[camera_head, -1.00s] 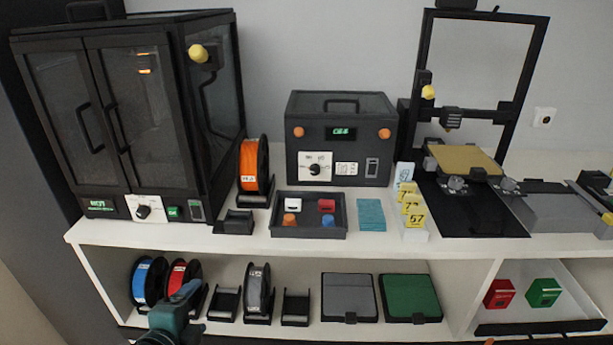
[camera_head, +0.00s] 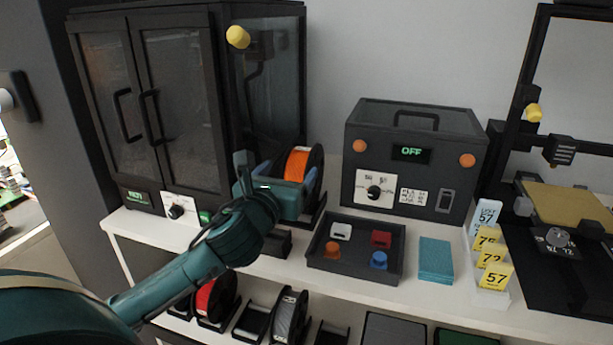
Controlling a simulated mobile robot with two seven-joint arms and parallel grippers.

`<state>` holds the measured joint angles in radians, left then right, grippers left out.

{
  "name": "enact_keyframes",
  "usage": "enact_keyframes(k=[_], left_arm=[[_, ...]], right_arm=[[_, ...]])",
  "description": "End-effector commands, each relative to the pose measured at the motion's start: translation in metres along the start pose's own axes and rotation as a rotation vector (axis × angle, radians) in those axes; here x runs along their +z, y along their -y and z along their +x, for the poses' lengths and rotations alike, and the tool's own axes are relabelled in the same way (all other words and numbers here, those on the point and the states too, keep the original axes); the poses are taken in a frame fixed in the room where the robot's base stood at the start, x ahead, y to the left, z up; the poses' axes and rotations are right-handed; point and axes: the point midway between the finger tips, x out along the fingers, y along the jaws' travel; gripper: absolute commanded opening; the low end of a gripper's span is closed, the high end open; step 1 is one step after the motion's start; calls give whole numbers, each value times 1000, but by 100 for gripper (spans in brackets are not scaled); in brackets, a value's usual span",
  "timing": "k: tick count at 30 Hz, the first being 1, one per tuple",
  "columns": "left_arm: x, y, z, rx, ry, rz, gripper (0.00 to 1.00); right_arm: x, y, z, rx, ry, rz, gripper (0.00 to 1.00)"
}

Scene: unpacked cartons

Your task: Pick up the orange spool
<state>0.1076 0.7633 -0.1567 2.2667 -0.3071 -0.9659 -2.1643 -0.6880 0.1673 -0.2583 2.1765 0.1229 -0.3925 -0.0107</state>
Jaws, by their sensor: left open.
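The orange spool (camera_head: 297,163) stands upright with black flanges on the white upper shelf, between the dark cabinet and the grey box with the OFF display. Its lower part is hidden behind my left gripper (camera_head: 279,174). My left arm comes in from the lower left. The left gripper is open and right at the spool, with its jaws spread in front of and beside it. I cannot tell whether the fingers touch it. My right gripper is not in view.
A dark tray (camera_head: 314,262) with small coloured pieces sits right of my left wrist. The grey box (camera_head: 459,150), a teal stack (camera_head: 436,258) and yellow number tags (camera_head: 495,277) are farther right. The dark cabinet (camera_head: 188,100) is close on the left. A red spool (camera_head: 206,299) is below.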

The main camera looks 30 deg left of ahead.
Motion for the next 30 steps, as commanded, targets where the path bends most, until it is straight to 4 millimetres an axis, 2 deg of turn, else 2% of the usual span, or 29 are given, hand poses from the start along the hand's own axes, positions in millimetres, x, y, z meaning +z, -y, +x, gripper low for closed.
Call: enact_keyframes(k=[3, 10, 18, 27, 30], left_arm=[[0, 0, 18, 0, -1, -3, 75], [-2, 0, 34, 0, -1, -3, 75], [-6, -1, 72, 0, -1, -4, 75], [-6, -1, 77, -2, -2, -1, 75], [-6, -1, 77, -2, -2, -1, 68]], right_arm=[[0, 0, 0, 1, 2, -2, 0], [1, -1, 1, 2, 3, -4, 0], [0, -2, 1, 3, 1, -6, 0], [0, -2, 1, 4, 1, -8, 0], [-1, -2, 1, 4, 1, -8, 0]])
